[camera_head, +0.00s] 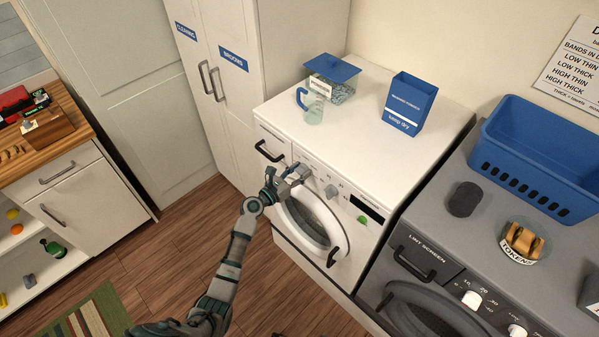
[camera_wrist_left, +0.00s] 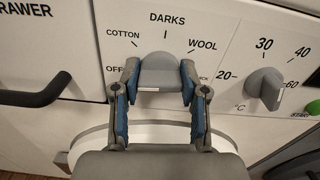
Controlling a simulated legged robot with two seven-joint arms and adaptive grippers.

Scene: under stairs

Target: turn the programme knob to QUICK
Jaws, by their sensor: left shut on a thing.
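The white washing machine (camera_head: 352,132) stands at the middle of the head view. My left gripper (camera_head: 292,174) reaches its control panel from the lower left. In the left wrist view the grey programme knob (camera_wrist_left: 159,72) sits between the two blue-padded fingers of that gripper (camera_wrist_left: 160,80), which are shut on it. Labels OFF, COTTON, DARKS and WOOL show around the knob. A label at its lower right is mostly hidden behind a finger, with only its last letters showing. I cannot tell where the knob points. My right gripper is not in view.
A grey temperature knob (camera_wrist_left: 264,88) is right of the programme knob. The dark drawer handle (camera_wrist_left: 36,95) is to the left. The round door (camera_head: 312,222) lies below. A jug (camera_head: 313,106) and blue box (camera_head: 410,103) stand on top. A grey dryer (camera_head: 450,235) is at right.

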